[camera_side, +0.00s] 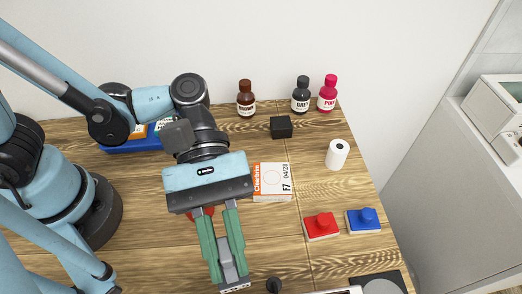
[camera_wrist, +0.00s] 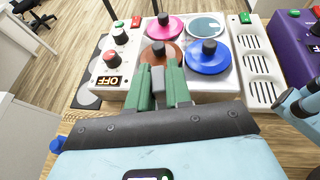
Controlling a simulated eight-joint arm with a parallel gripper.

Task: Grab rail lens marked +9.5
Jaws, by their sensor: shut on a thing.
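My gripper (camera_side: 228,277) points down toward the front edge of the side view. Its two green fingers are shut on a grey piece (camera_side: 228,262) with a pale end. In the wrist view the grey piece (camera_wrist: 158,80) shows between the fingers (camera_wrist: 160,70). No +9.5 marking is readable in either view, so I cannot tell whether the grey piece is the rail lens. Beyond the fingertips, a white unit (camera_wrist: 112,78) carries a brown disc (camera_wrist: 148,55), a pink disc (camera_wrist: 176,26), a blue disc (camera_wrist: 208,64) and a teal disc (camera_wrist: 205,22).
Brown (camera_side: 246,103), grey (camera_side: 300,100) and pink (camera_side: 327,98) bottles stand at the back. A black cube (camera_side: 281,127), white roll (camera_side: 337,154), orange-white box (camera_side: 272,195), red block (camera_side: 321,225) and blue block (camera_side: 363,220) lie right of my gripper.

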